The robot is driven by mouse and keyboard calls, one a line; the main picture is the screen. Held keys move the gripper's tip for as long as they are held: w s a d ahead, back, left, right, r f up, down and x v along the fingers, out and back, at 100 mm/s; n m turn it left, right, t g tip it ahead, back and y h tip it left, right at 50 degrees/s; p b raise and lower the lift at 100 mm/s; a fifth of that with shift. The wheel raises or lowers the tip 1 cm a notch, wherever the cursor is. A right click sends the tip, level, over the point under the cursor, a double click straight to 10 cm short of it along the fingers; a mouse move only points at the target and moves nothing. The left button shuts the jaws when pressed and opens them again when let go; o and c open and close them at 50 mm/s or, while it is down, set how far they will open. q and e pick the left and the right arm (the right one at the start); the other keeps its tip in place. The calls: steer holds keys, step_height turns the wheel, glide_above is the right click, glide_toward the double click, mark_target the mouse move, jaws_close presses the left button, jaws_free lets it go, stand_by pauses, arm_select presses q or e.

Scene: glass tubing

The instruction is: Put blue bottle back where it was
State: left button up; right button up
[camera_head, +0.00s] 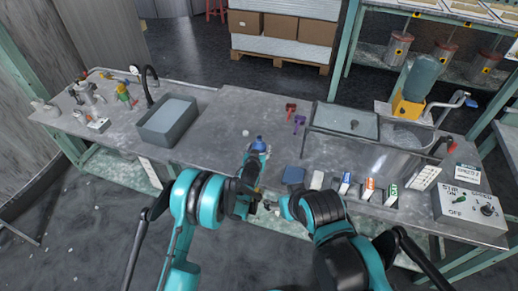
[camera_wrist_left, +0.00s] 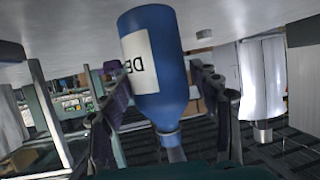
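The blue bottle (camera_head: 258,145) is at the middle of the grey table in the head view. In the left wrist view, the blue bottle (camera_wrist_left: 158,65) appears upside down, with a white label and its neck towards the bottom of the picture. My left gripper (camera_head: 254,160) is at the bottle. In the wrist view the fingers of my left gripper (camera_wrist_left: 160,78) are on either side of the bottle's body and look pressed against it. Whether its base touches the table is unclear. My right gripper (camera_head: 272,205) is low near the table's front edge, small and partly hidden by my arm.
A grey sink (camera_head: 168,120) with a black tap is to the left. Red and purple small items (camera_head: 298,121) lie behind the bottle to the right. A dark blue pad (camera_head: 293,175) and several small boxes line the front right. A control box (camera_head: 470,208) stands at far right.

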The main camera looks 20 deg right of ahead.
arm_select(q)
steer(key=shift+r, duration=0.15)
steer(key=shift+s+r, duration=0.15)
steer(key=shift+s, duration=0.1)
steer(key=p+v, duration=0.2)
steer(key=v, duration=0.9)
steer(key=shift+s, duration=0.15)
steer(key=shift+a+r, duration=0.2)
steer(key=shift+a, duration=0.05)
